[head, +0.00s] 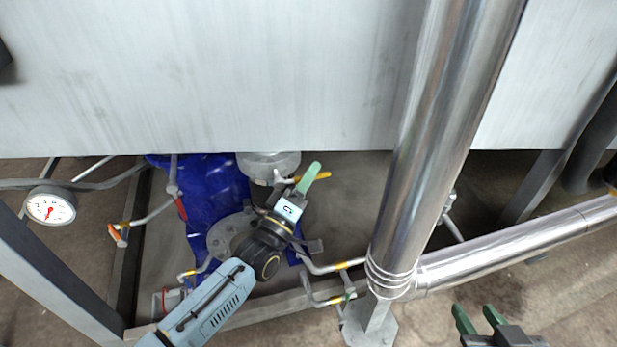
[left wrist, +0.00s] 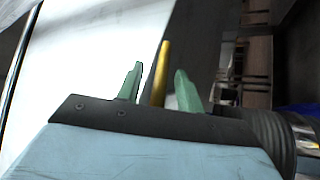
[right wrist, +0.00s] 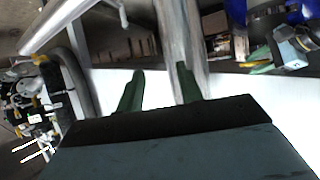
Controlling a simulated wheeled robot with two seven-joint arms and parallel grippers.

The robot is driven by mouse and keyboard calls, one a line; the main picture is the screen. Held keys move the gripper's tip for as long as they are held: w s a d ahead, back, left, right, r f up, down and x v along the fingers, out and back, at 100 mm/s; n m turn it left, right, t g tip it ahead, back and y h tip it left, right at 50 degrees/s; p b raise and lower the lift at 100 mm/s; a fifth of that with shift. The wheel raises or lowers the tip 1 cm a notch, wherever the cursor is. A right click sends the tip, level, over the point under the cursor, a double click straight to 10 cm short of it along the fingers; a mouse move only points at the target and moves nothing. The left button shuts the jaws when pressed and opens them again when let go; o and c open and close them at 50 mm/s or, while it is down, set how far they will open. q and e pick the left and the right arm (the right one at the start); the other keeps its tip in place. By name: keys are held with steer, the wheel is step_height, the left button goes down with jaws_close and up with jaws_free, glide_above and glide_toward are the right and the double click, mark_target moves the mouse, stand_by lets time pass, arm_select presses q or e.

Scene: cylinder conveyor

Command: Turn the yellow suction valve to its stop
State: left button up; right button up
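The yellow suction valve handle (head: 324,175) shows beside and behind the green fingers of my left gripper (head: 307,180), below the grey tank. In the left wrist view, the yellow handle (left wrist: 162,72) stands upright between the two green fingers, with a gap on each side. My left gripper (left wrist: 159,70) is open there. The valve body is mostly hidden by my gripper in the head view. My right gripper (head: 476,312) is open and empty at the lower right, far from the valve. Its spread fingers also show in the right wrist view (right wrist: 160,72).
A thick steel pipe (head: 436,130) stands right of the valve. The grey tank wall (head: 200,75) lies above it. A blue sheet (head: 212,185), a red handle (head: 181,209), an orange handle (head: 114,233) and a gauge (head: 50,206) are to the left. Thin pipes run below.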

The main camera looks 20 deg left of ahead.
arm_select(q)
jaws_close()
